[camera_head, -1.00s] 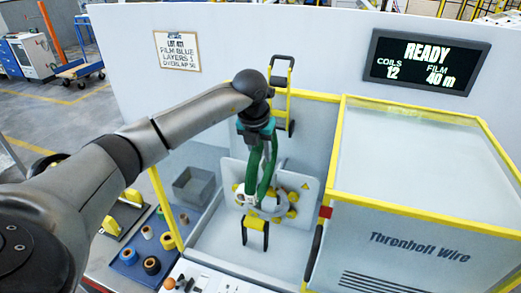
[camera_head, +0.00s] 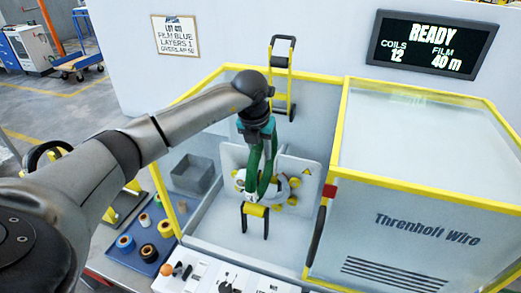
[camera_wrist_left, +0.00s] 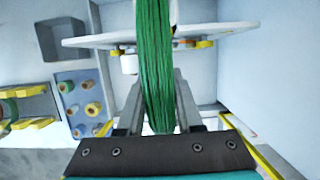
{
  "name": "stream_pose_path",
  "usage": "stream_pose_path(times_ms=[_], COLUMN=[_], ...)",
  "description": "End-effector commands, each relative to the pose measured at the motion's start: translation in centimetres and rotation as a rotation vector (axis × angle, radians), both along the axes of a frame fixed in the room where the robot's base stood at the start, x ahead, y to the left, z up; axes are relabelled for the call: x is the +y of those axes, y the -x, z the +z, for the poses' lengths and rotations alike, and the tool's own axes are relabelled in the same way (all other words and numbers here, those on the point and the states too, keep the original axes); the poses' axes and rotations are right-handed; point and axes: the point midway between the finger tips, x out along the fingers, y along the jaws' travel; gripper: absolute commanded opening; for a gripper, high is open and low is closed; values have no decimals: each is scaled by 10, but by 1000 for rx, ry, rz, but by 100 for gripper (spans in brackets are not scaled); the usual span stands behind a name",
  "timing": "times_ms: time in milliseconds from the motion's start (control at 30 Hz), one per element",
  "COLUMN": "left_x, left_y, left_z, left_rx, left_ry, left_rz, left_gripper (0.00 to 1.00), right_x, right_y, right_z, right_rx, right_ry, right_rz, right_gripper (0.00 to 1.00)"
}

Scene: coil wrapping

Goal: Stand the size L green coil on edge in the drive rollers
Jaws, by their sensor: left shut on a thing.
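The green coil (camera_head: 253,172) hangs on edge, upright, from my left gripper (camera_head: 260,145) in the head view. In the left wrist view the coil (camera_wrist_left: 154,65) runs between the two fingers, and the left gripper (camera_wrist_left: 158,112) is shut on it. The coil's lower part is in front of the pale ring (camera_head: 281,188) and the yellow rollers (camera_head: 293,183) of the wrapping machine. I cannot tell whether the coil touches the rollers. My right gripper is not in view.
A grey bin (camera_head: 192,174) and a blue tray (camera_head: 148,268) of film rolls are to the left. A yellow-framed guard (camera_head: 425,140) closes the right side. The display (camera_head: 428,46) reads READY.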

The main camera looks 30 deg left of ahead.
Motion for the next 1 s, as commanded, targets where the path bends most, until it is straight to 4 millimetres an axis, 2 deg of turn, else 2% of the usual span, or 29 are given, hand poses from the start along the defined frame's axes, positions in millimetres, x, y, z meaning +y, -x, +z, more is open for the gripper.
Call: stream_pose_path(times_ms=[1000], left_x=[0], left_y=[-2], left_z=[-9], left_rx=[-8], left_ry=[1], left_rz=[0], left_gripper=[0], right_x=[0], right_y=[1], right_z=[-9], right_rx=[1], right_ry=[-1], right_rz=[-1], right_gripper=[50])
